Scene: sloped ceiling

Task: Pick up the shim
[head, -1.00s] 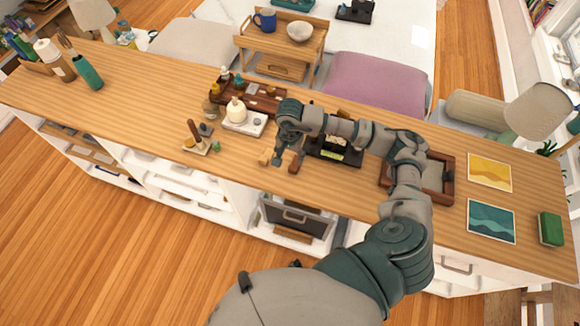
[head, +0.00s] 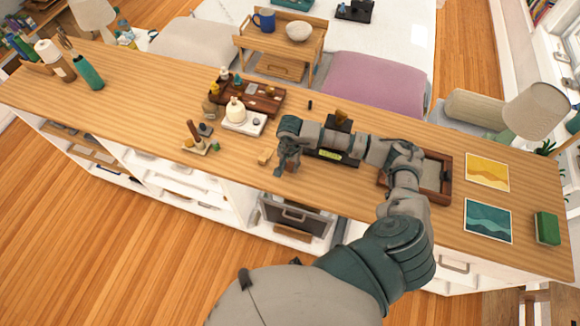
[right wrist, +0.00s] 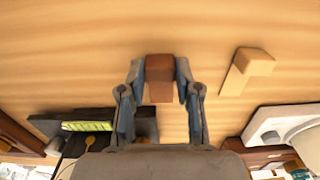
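A small dark brown block (right wrist: 159,78) lies on the wooden counter (right wrist: 60,60) in the right wrist view. A pale wooden piece (right wrist: 246,70) lies to its right there; it also shows in the head view (head: 265,157). No label tells which of the two is the shim; the brown block is the one between my fingers. My right gripper (right wrist: 160,68) is open around the brown block, one finger on each side, with narrow gaps showing. In the head view my right gripper (head: 284,170) is low over the counter and mostly hides the block. My left gripper is not in view.
A black stand (head: 338,140) is close beside my right forearm. A white tray with a bottle (head: 243,123) and a brown organizer (head: 262,97) stand to the left. A brown open box (head: 445,180) is at the right. The counter's front edge is near.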

